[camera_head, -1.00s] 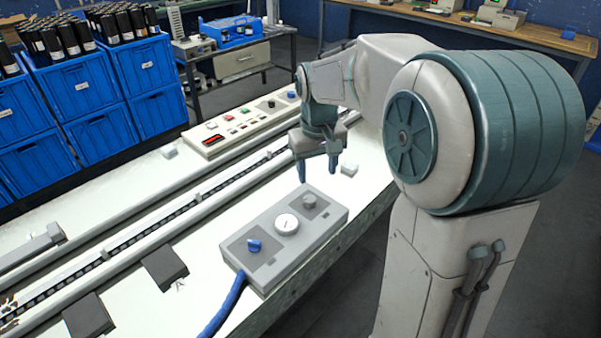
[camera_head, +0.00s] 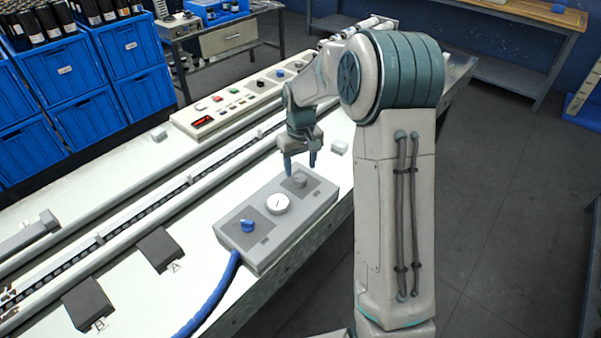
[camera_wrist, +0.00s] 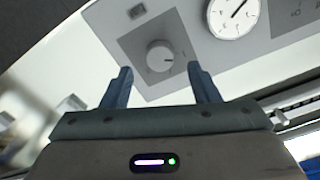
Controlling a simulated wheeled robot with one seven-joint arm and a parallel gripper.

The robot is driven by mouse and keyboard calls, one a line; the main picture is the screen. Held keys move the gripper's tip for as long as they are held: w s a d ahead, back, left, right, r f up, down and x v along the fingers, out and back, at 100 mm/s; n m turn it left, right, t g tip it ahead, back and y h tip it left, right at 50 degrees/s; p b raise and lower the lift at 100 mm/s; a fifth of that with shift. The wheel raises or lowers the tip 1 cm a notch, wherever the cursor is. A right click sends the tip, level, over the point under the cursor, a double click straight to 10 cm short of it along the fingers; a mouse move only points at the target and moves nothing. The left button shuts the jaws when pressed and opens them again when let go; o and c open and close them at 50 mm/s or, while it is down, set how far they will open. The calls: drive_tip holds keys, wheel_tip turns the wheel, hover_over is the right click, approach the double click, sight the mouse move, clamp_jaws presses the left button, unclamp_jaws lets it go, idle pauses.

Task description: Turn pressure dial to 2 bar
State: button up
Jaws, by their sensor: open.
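A grey pressure box (camera_head: 250,238) lies on the white machine bed. It carries a grey dial knob (camera_head: 299,180) at its far end, a round white gauge (camera_head: 278,204) in the middle and a blue knob (camera_head: 247,226) at the near end. My gripper (camera_head: 301,172) is open just above the grey knob in the head view. In the wrist view, the grey knob (camera_wrist: 160,55) sits between and beyond my open fingertips (camera_wrist: 162,78), apart from them. The gauge (camera_wrist: 233,16) shows there with a dark needle. I cannot read its value.
A control panel with coloured buttons (camera_head: 222,113) stands behind the rail. A blue hose (camera_head: 212,297) leaves the box's near end. Two dark blocks (camera_head: 160,249) lie to the left. A small white block (camera_head: 339,147) sits behind the box.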

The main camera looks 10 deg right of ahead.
sight(300, 177)
drive_tip(key=shift+f, duration=1.95)
drive_tip(key=c, duration=1)
